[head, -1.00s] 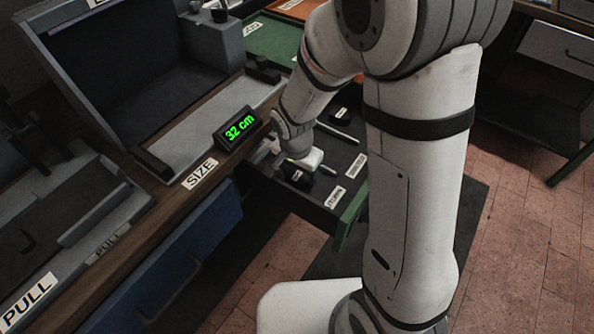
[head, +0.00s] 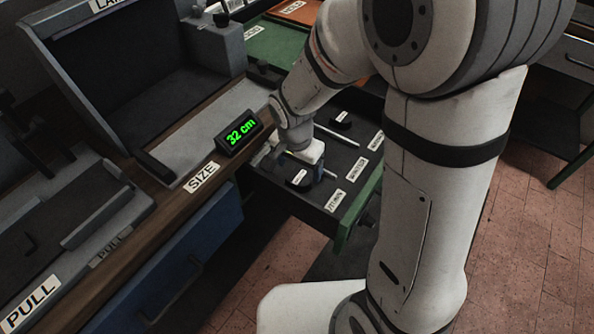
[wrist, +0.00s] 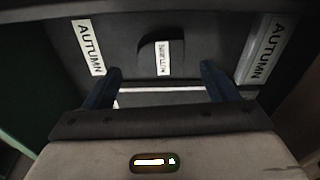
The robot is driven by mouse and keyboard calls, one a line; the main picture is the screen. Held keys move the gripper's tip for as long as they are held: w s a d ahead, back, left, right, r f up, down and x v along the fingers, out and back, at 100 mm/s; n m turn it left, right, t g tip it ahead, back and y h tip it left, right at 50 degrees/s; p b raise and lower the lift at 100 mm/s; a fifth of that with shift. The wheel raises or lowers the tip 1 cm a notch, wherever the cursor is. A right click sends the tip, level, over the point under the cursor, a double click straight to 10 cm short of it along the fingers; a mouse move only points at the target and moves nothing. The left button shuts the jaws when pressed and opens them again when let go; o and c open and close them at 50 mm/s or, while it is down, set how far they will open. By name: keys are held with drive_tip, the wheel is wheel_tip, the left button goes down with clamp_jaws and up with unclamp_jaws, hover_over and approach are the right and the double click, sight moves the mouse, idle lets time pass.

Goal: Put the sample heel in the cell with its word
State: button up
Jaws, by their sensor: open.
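A dark heel with a small white label (head: 300,180) lies in the near end of the open drawer, close to the AUTUMN label (head: 335,200). My gripper (head: 308,165) is just above and behind it, low over the drawer. In the wrist view my gripper (wrist: 160,88) shows two blue fingers spread apart with nothing clasped. A dark heel with a white label (wrist: 162,58) lies beyond the fingertips, apart from them, between two AUTUMN labels. The word on its label is too blurred to read. Another dark piece (head: 342,117) lies farther back in the drawer.
The drawer's green front (head: 352,222) stands out over the floor. Light strips divide its cells, and more word labels (head: 357,168) run along its right side. The bench carries a 32 cm display (head: 241,131) beside the SIZE label (head: 202,177). A green tray (head: 272,42) lies behind.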

sight(297, 183)
wheel_tip(297, 183, up, 7)
drive_tip(key=s+d+r+n+t, duration=0.1)
drive_tip(key=s+d+r+n, duration=0.5)
drive_tip(key=s+d, duration=0.5)
drive_tip(key=shift+s+d+r+n+y+p, duration=0.15)
drive_tip(key=shift+d+r+n+y+p, duration=0.25)
drive_tip(key=shift+r, duration=0.3)
